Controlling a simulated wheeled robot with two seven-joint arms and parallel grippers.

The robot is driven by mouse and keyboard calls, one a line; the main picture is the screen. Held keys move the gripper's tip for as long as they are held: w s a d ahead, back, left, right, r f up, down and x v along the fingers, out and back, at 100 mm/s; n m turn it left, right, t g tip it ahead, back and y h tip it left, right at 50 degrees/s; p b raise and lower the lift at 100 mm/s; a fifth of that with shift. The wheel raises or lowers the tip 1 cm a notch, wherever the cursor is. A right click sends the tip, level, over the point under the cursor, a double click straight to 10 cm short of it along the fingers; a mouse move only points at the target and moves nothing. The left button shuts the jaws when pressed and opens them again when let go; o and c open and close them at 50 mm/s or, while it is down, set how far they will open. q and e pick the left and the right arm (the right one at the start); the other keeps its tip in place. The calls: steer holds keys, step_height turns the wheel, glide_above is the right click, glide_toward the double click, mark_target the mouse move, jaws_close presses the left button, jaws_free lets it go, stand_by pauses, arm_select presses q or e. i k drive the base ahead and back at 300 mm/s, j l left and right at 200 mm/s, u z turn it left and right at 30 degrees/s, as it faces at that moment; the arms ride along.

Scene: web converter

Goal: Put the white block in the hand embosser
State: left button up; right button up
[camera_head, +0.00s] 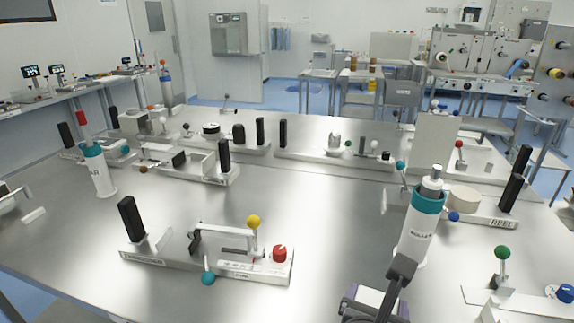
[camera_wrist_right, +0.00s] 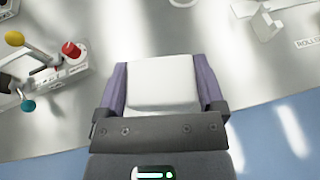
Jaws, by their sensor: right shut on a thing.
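My right gripper (camera_head: 373,302) is at the bottom right of the head view, by the table's near edge. It is shut on the white block (camera_wrist_right: 163,82), whose pale face shows between the two purple fingers in the right wrist view; a white patch of the block (camera_head: 369,297) shows in the head view. What I take as the hand embosser (camera_head: 222,262) stands left of the gripper, apart from it, with a lever, yellow, red and teal knobs and a black upright; its label is hard to read. It also shows at the left of the wrist view (camera_wrist_right: 42,75). My left gripper is not in view.
A white cylinder with a teal collar (camera_head: 418,228) stands just behind my right gripper. A green-knobbed device (camera_head: 502,268) is at the right, and a reel stand (camera_head: 480,212) is behind it. Bare metal tabletop (camera_head: 335,235) lies between the embosser and the cylinder.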

mark_target(181, 245)
steer(key=i+j+u, duration=0.15)
steer(key=i+j, duration=0.2)
steer(key=j, duration=0.25)
steer(key=i+j+u, duration=0.15)
steer(key=i+j, duration=0.2)
steer(key=j, duration=0.2)
steer(key=i+j+u, duration=0.15)
steer(key=i+j, duration=0.25)
steer(key=j, duration=0.15)
